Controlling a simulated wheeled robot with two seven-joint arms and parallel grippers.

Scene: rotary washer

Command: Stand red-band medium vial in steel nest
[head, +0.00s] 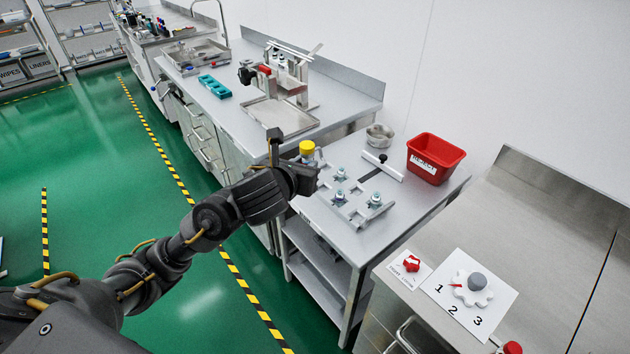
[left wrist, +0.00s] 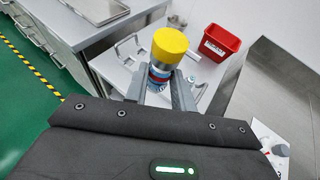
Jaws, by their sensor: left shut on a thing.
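My left gripper (head: 303,172) is shut on a vial with a yellow cap (head: 307,148) above the left edge of the steel table. In the left wrist view the vial (left wrist: 159,75) stands roughly upright between the fingers, with a red band and blue below the cap. The fingers and wrist hide its lower part. Grey steel nest pieces (head: 355,212) lie on the table to the right of the gripper, with several small pale-topped vials (head: 375,200) in or beside them. I cannot tell which piece is the named nest. My right gripper is not in view.
A red bin (head: 435,158), a steel bowl (head: 379,135) and a T-shaped bar (head: 383,165) stand at the table's back. A bench with a tray (head: 282,117) and a press-like stand lies beyond. A numbered dial plate (head: 470,297) lies on the right counter.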

